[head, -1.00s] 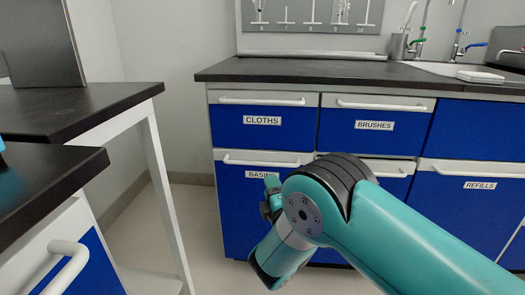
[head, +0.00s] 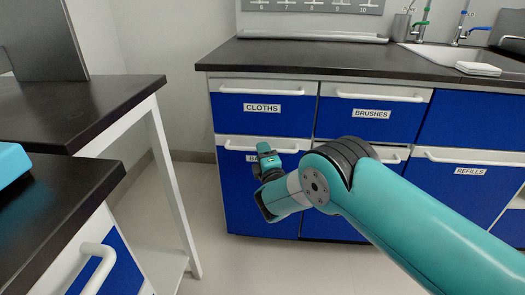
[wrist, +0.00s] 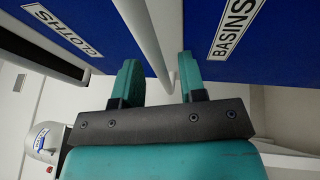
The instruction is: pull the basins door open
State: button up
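The basins door (head: 243,205) is the blue lower-left cabinet front and looks shut. Its white bar handle (head: 287,149) runs along its top, and its label is mostly hidden behind my gripper (head: 265,149). In the wrist view, the BASINS label (wrist: 235,27) is at the upper right and the handle (wrist: 144,38) slants down toward the gap between my fingers (wrist: 160,78). The fingers are apart, one on each side of the handle's lower end in the picture. I cannot tell whether they touch it or how deep it lies between them.
The cloths drawer (head: 230,112) with its own handle is directly above. The brushes drawer (head: 345,122) and refills door (head: 450,195) are to the right. A dark-topped table (head: 80,110) stands left. The floor (head: 240,265) before the basins door is clear.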

jog(key=shift+x, duration=0.9)
jog(key=shift+s, duration=0.1)
grip_shut()
jog(key=shift+d, duration=0.1)
